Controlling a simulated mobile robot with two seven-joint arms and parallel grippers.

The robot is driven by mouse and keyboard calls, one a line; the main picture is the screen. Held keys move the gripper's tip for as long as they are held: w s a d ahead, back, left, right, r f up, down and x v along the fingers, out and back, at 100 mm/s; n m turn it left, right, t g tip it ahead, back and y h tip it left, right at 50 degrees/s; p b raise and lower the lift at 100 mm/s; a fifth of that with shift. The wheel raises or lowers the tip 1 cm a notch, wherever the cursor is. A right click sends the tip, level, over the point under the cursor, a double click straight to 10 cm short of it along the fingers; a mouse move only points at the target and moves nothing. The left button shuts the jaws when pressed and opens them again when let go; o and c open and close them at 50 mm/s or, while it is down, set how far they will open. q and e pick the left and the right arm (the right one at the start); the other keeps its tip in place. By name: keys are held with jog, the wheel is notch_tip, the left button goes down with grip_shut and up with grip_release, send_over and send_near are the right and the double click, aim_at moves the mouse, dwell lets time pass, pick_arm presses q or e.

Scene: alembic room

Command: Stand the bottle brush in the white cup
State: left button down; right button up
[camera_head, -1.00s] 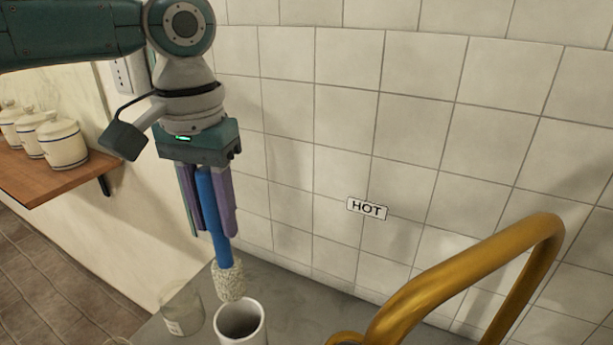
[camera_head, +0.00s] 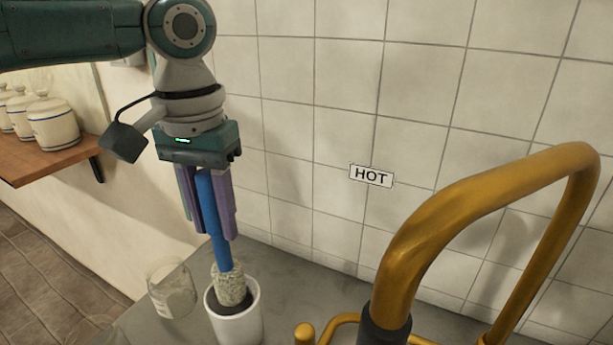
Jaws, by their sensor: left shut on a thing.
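The bottle brush has a blue handle (camera_head: 211,210) and a pale bristle head (camera_head: 230,285). My left gripper (camera_head: 207,205), with purple fingers, is shut on the blue handle and holds it nearly upright, bristles down. The white cup (camera_head: 241,328) stands on the grey counter at the bottom of the view, its dark inside partly showing. The bristle head overlaps the cup's mouth in the picture; its lower end seems at or just inside the rim, but the exact depth is hard to tell. My right gripper does not show.
A clear glass jar (camera_head: 172,289) stands just left of the cup on the grey counter (camera_head: 296,290). A large brass tap (camera_head: 480,205) rises at the right. A tiled wall with a HOT sign (camera_head: 371,175) is behind. Lidded jars (camera_head: 53,123) sit on a wooden shelf (camera_head: 45,163) at left.

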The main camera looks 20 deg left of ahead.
aim_at(204, 174)
pick_arm(q)
jog(key=shift+f+b, duration=1.1)
jog(key=shift+f, duration=1.6)
jog(key=shift+c, duration=2.4)
grip_release()
notch_tip(204, 174, up, 10)
jog(key=shift+s, duration=0.1)
